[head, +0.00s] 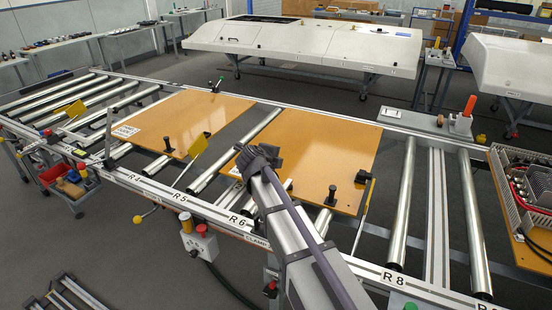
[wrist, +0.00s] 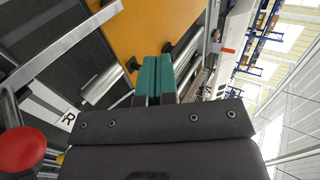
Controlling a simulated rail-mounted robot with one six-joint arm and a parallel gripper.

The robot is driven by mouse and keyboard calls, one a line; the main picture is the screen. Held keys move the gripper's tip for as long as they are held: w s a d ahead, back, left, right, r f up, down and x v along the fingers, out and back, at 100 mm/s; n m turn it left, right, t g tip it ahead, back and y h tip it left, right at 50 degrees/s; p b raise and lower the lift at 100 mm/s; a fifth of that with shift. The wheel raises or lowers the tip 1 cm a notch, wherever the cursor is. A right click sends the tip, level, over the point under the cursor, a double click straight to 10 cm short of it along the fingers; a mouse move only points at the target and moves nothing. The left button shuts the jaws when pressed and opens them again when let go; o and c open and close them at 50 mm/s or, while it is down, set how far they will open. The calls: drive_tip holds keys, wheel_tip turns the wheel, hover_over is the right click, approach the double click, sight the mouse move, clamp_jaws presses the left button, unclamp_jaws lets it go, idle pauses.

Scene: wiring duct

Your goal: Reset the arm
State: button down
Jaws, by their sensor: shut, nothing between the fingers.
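My arm reaches up from the bottom of the head view, and my gripper (head: 262,160) is over the near left part of the right orange board (head: 320,150). In the wrist view my gripper (wrist: 155,65) shows two teal fingers pressed side by side with nothing between them. The fingers point toward the orange board (wrist: 150,25) and appear apart from it. The fingertips are hard to make out in the head view, where the arm hides part of the board's near edge.
A left orange board (head: 180,120) lies on the roller table. A basket of parts (head: 528,185) is at the right. Bare rollers (head: 402,205) lie right of the boards. A red knob (wrist: 22,148) is close in the wrist view.

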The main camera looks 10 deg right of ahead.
drive_tip(key=shift+s+a+r, duration=0.15)
drive_tip(key=shift+r, duration=0.75)
